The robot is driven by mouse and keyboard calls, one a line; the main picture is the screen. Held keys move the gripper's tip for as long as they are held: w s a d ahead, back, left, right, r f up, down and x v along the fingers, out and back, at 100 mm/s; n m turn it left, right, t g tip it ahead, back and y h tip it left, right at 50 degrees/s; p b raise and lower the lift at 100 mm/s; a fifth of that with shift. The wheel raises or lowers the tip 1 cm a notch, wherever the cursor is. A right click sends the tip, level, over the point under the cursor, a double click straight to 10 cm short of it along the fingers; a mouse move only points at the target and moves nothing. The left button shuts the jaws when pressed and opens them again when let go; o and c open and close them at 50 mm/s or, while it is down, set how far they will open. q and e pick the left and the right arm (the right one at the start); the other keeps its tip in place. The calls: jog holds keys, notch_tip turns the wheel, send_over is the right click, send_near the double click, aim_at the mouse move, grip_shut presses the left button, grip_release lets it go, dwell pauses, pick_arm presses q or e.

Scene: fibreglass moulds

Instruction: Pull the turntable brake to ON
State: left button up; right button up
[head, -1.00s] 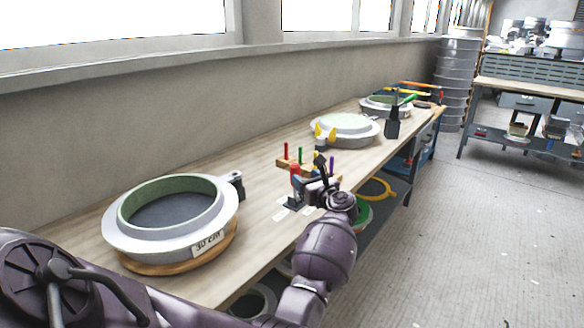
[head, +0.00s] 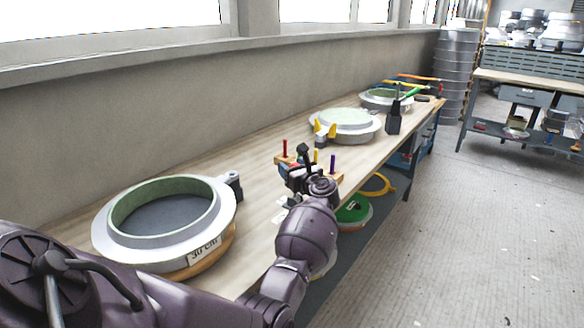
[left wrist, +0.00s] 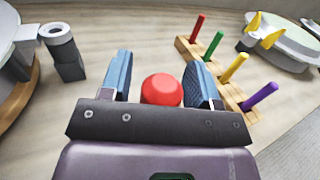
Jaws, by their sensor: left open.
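The brake's red knob (left wrist: 161,89) shows in the left wrist view between the blue fingers of my left gripper (left wrist: 158,64). The fingers are open, one on each side, with a gap visible at least on the left. In the head view my left gripper (head: 297,172) is over the brake and hides the knob and most of its base. The lever's shaft and its ON or OFF position cannot be made out. A ring mould (head: 108,236) marked 30 cm sits on a round wooden disc (head: 205,262) to the left. My right gripper is not in view.
A wooden block with coloured pegs (left wrist: 228,88) stands just beyond the gripper. A grey clamp-like fitting (left wrist: 62,48) is beside the large mould. Further moulds (head: 345,124) stand along the bench. Bare bench top (head: 258,200) lies between the large mould and the brake.

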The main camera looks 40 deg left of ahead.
pick_arm(q)
jog(key=shift+c, duration=0.3)
grip_shut()
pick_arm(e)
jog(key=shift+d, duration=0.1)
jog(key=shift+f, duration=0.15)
